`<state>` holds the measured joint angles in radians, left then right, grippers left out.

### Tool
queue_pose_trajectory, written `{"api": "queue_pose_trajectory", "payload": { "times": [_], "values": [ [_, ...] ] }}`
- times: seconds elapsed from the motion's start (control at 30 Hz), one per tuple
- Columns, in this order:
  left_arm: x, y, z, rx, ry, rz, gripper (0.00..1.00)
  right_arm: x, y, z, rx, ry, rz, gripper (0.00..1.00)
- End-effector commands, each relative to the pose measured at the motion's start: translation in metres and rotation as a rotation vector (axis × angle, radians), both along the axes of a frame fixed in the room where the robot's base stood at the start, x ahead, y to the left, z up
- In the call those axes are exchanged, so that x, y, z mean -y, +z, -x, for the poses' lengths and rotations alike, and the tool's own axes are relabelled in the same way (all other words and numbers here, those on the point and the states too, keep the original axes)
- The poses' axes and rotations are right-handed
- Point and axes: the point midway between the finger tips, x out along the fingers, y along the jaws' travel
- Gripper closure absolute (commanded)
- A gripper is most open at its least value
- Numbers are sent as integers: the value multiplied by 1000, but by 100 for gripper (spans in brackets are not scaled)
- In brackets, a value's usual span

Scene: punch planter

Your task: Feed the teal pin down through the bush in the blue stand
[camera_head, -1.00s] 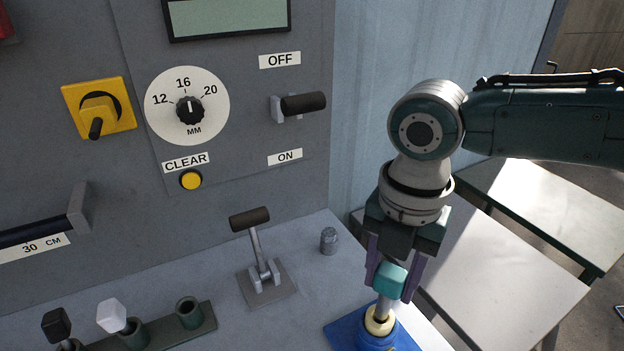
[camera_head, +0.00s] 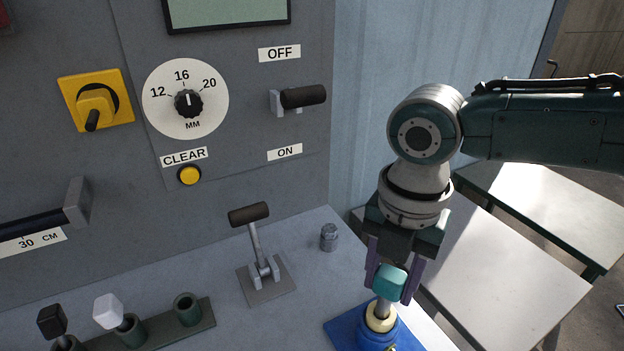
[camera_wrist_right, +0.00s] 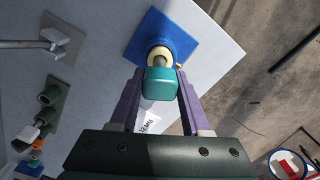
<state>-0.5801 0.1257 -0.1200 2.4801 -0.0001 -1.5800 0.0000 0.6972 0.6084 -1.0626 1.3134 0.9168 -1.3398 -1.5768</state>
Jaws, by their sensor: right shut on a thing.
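The teal pin has a teal block head (camera_head: 389,282) and a grey shank (camera_head: 382,307). My right gripper (camera_head: 392,280) is shut on the head, with one purple finger on each side. The pin stands nearly upright over the cream bush (camera_head: 381,319) in the blue stand (camera_head: 347,330). The lower end of the shank appears to be inside the bush opening; how deep is hidden. In the right wrist view the teal head (camera_wrist_right: 160,86) sits between the fingers and covers part of the bush (camera_wrist_right: 159,54) on the blue stand (camera_wrist_right: 184,38). My left gripper is not in view.
A dark-handled lever (camera_head: 257,240) and a small grey knob (camera_head: 328,237) stand left of the stand. A green rack (camera_head: 160,325) holds black-headed and white-headed pins and has an empty socket. The grey control panel (camera_head: 240,150) rises behind. White tables (camera_head: 505,270) lie to the right.

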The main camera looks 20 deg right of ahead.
Motion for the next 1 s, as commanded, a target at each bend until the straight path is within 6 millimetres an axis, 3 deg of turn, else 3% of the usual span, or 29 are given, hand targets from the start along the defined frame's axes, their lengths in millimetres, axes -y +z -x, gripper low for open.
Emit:
{"api": "queue_pose_trajectory", "payload": {
  "times": [1.0],
  "values": [
    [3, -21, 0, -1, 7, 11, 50, 0, -27, 0, 0, -1, 0, 100]
  ]
}}
